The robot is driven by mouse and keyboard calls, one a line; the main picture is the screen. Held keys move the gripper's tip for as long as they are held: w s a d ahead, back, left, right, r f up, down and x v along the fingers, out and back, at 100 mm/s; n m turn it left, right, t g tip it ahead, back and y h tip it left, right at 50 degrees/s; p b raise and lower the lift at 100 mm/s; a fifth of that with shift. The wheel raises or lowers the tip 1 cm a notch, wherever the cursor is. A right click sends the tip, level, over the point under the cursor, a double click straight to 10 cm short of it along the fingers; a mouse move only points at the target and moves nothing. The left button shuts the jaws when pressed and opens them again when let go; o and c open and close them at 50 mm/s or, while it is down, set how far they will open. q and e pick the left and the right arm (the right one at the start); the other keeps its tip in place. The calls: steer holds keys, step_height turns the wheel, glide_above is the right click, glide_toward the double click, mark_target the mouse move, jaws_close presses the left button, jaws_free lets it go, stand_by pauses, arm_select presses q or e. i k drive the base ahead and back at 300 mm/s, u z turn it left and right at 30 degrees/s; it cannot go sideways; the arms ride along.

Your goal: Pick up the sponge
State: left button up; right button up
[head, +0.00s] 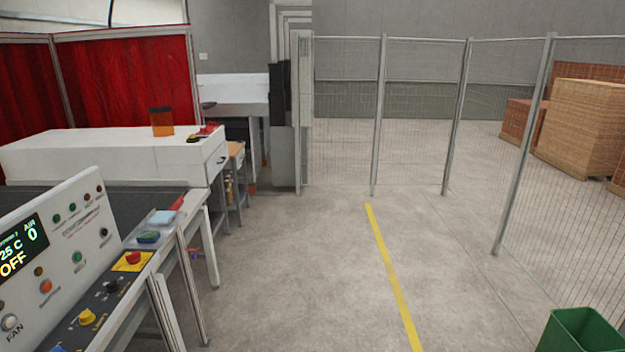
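No object shows clearly enough to be named the sponge for certain. Neither of my grippers is in the head view.
A control panel (62,245) with knobs stands at the left, beside the dark conveyor (115,200). A white machine housing (110,153) is behind it. Wire fencing (420,115) runs along the right. A green bin (582,332) stands bottom right. The floor between is clear.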

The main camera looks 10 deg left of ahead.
mark_target(151, 236)
steer(key=u, duration=0.1)
steer(key=i, duration=1.9)
steer(key=u, duration=0.9)
steer(key=i, duration=1.15)
steer(key=u, duration=1)
